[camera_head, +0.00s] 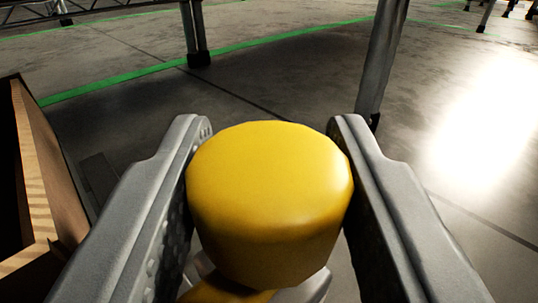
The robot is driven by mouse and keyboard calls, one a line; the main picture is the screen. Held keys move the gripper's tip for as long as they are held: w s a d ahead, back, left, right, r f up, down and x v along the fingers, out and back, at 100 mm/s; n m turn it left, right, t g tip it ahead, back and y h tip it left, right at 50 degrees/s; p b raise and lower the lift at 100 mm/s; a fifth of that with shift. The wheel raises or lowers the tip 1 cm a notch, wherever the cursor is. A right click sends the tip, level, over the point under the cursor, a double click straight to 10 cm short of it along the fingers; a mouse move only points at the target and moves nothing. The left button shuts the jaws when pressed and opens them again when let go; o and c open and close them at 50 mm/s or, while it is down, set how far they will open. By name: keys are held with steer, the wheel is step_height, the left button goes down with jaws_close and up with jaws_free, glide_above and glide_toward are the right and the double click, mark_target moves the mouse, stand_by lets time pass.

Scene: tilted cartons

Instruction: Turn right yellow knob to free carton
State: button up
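The yellow knob (270,200) fills the middle of the view, a rounded, flat-topped piece. My gripper (270,150) has one grey finger on each side of it. The left finger's ridged pad lies against or very near the knob's left side, and the right finger lies close along its right side. The fingers look closed onto the knob. More yellow material shows below the knob at the bottom edge. A brown carton (40,170) stands at the left edge, only partly in view, with an open dark inside.
Two grey metal posts stand behind, one at upper middle (194,30) and one to the right (382,60). A green line (150,70) runs across the grey floor. The floor at right is clear, with a bright glare.

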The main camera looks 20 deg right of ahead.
jaws_close()
steer(key=shift+d+y, duration=0.1)
steer(key=shift+y, duration=0.2)
steer(key=n+y, duration=0.3)
steer(key=y, duration=0.2)
steer(key=shift+d+n+t, duration=0.1)
steer(key=shift+n+t, duration=0.2)
steer(key=shift+n, duration=0.1)
steer(key=n+g+y, duration=0.1)
steer(key=n+y, duration=0.1)
steer(key=y, duration=0.2)
steer(key=n+g+y, duration=0.1)
steer(key=n+y, duration=0.2)
steer(key=y, duration=0.1)
steer(key=shift+g, duration=0.3)
steer(key=n+g+y, duration=0.4)
steer(key=n+y, duration=0.1)
steer(key=shift+g+y, duration=0.3)
steer(key=shift+g, duration=0.1)
steer(key=shift+n+g+y, duration=0.7)
steer(key=shift+n+g, duration=0.3)
steer(key=shift+g, duration=0.4)
steer(key=shift+n+g+y, duration=0.7)
steer(key=shift+n+g, duration=0.3)
steer(key=shift+g, duration=0.4)
steer(key=shift+a+g, duration=0.2)
steer(key=shift+g, duration=0.1)
